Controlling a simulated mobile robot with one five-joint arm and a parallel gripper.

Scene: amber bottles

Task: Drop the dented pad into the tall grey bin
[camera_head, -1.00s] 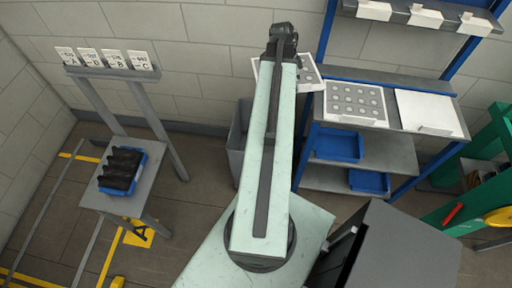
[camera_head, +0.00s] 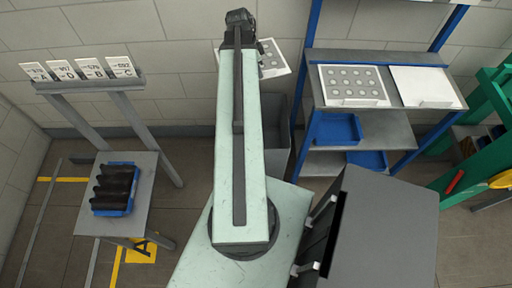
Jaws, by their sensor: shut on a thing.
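A white pad with rows of grey round dents (camera_head: 271,60) hangs tilted at the far end of my arm, partly hidden behind it. My gripper (camera_head: 259,47) is mostly hidden by my arm; the dark part that shows is at the pad's edge, and it is shut on the pad. The tall grey bin (camera_head: 277,130) stands on the floor against the back wall, right of my arm. Its left part is hidden by the arm. In the picture the pad is above the bin's opening; the depth between them is hard to tell.
A blue-framed shelf right of the bin carries a similar dotted pad (camera_head: 349,102), a plain white pad (camera_head: 425,87) and blue trays (camera_head: 340,130). A dark grey cabinet (camera_head: 390,225) stands front right. A small table (camera_head: 140,215) at left holds dark bottles in a blue tray.

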